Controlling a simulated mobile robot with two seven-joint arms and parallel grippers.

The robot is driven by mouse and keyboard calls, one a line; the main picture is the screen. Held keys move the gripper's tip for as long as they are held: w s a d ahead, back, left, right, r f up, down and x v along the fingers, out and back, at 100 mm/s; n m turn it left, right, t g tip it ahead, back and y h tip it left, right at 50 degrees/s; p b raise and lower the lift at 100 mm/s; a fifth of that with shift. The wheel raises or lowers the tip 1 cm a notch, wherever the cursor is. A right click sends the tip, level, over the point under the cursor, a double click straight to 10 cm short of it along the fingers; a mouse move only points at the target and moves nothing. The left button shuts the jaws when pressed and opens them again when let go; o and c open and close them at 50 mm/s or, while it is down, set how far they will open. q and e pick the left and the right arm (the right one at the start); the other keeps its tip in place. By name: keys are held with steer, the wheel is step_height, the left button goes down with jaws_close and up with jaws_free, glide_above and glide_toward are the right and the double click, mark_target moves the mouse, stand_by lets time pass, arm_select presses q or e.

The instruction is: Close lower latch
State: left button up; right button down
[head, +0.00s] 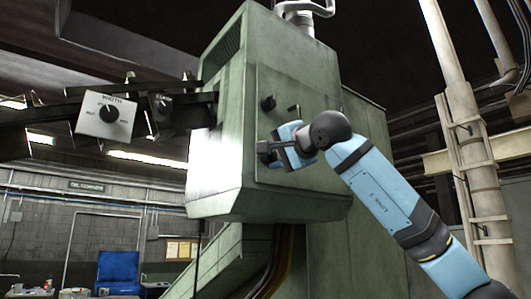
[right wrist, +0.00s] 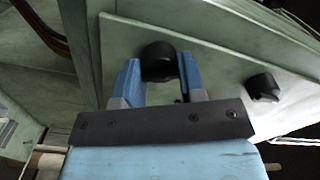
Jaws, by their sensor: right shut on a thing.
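The green machine housing (head: 225,125) carries a flat door panel (head: 315,108) with two black latch knobs. The upper latch (head: 268,103) is free; in the right wrist view it is the knob to the right (right wrist: 262,87). My right gripper (head: 276,150) reaches in from the right at the panel's lower part. In the right wrist view its two blue fingers (right wrist: 160,80) stand on either side of the lower latch (right wrist: 158,58), a round black knob, and are shut on it. In the head view the gripper largely covers this latch. My left gripper is not in view.
A white control box (head: 106,117) hangs on dark beams at the left. Pale pipes (head: 468,120) stand at the right. Cables (head: 275,260) run down below the housing.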

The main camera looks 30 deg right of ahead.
steer(key=shift+r+n+p, duration=0.15)
steer(key=shift+n+p, duration=0.35)
steer(key=shift+p, duration=0.05)
steer(key=shift+n+p, duration=1.05)
steer(key=shift+n, duration=0.15)
steer(key=shift+n+p, duration=0.55)
steer(key=shift+n, duration=0.55)
steer(key=c, duration=0.5)
jaws_free()
